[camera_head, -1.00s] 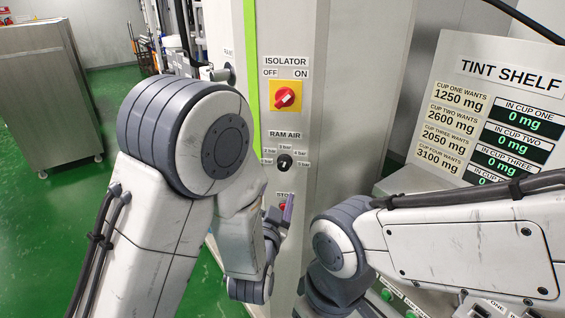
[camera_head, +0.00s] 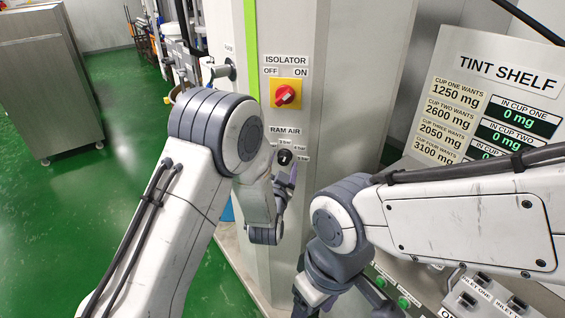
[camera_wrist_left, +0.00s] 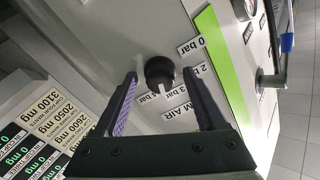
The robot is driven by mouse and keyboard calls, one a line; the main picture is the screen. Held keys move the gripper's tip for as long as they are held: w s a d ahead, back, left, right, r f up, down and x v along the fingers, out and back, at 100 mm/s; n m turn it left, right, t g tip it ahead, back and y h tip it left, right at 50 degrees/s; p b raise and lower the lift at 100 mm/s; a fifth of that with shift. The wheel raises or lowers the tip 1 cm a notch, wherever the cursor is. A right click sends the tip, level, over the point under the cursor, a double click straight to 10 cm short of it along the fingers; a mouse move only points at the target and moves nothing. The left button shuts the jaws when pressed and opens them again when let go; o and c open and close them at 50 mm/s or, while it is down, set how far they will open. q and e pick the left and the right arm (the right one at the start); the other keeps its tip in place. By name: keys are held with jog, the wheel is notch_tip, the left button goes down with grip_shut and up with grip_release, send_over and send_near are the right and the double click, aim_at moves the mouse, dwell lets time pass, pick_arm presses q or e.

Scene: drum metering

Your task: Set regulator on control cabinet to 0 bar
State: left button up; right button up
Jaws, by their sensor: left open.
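The regulator is a round black knob (camera_head: 284,157) under the RAM AIR label (camera_head: 285,129) on the grey control cabinet (camera_head: 345,110). In the left wrist view the knob (camera_wrist_left: 160,72) has a white mark that seems to point between the 3 bar and 4 bar labels. The 0 bar label (camera_wrist_left: 190,47) is to its upper right there. My left gripper (camera_head: 286,174) is open just in front of and below the knob. In the wrist view its fingertips (camera_wrist_left: 160,77) appear on either side of the knob; contact is not visible.
The red ISOLATOR switch (camera_head: 285,95) on a yellow plate is above the knob. A handle (camera_head: 222,71) sticks out at the cabinet's left. The tint shelf panel (camera_head: 490,80) stands to the right. Green floor (camera_head: 90,220) is open at left.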

pick_arm(q)
grip_shut()
jog(key=shift+f+n+b, duration=0.1)
jog(key=shift+n+b, duration=0.2)
jog(key=shift+b, duration=0.3)
jog(key=n+b, duration=0.5)
jog(key=b, duration=0.2)
jog(key=n+b, duration=0.5)
jog(key=b, duration=0.2)
jog(key=shift+d+f, duration=0.1)
jog(key=shift+f, duration=0.1)
jog(key=n+b, duration=0.9)
jog(key=b, duration=0.4)
jog(key=shift+r+n+b, duration=0.15)
jog(key=shift+n+b, duration=0.15)
jog(key=shift+n, duration=0.1)
jog(key=shift+r+n+b, duration=0.2)
jog(key=shift+n+b, duration=1.3)
jog(key=shift+b, duration=0.05)
